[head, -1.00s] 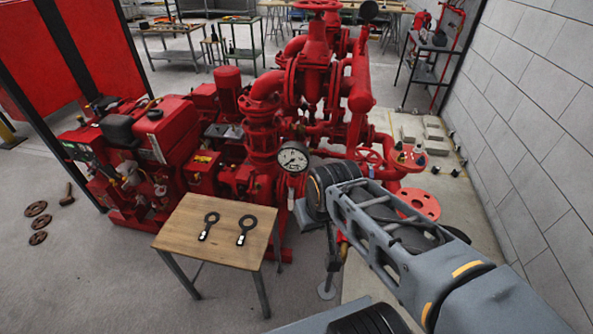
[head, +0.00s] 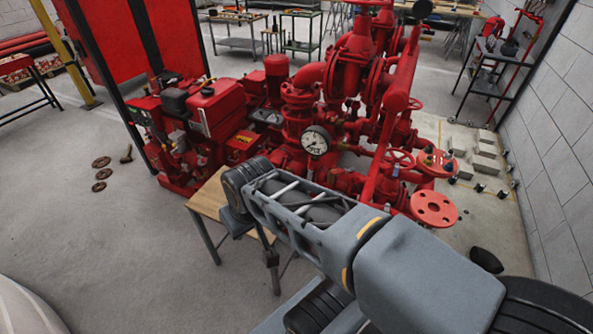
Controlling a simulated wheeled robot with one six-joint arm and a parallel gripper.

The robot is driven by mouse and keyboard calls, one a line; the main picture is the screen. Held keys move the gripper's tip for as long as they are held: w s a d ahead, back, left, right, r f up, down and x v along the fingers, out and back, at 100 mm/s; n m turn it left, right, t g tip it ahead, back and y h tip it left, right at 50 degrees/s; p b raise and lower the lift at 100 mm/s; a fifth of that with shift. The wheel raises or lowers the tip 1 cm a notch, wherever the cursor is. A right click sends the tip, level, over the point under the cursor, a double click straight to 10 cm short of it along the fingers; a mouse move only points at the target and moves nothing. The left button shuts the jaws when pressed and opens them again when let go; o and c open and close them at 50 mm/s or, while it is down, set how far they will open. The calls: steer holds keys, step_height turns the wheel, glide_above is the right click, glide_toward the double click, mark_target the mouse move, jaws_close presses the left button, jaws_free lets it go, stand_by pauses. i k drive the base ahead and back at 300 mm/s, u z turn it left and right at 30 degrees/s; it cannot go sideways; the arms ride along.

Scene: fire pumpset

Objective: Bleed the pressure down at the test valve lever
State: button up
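The round white pressure gauge (head: 316,140) with a black needle faces me on the front of the red pumpset (head: 302,105). Its dial is too small to read surely. I cannot make out the test valve lever; the lower front pipework is partly behind my arm. My grey arm (head: 320,215) reaches from the lower right to a black-ringed elbow in front of the small wooden table. My gripper cannot be made out; the far part of the arm is hidden below and behind the elbow.
The wooden table (head: 207,200) is largely covered by my arm. A red handwheel (head: 399,158) and a red flange (head: 433,208) are right of the gauge. A block wall (head: 560,130) bounds the right. Round discs (head: 101,173) lie on the open floor at left.

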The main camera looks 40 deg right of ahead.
mark_target(342, 169)
steer(key=u, duration=1.4)
steer(key=k, duration=0.6)
steer(key=z, duration=1.5)
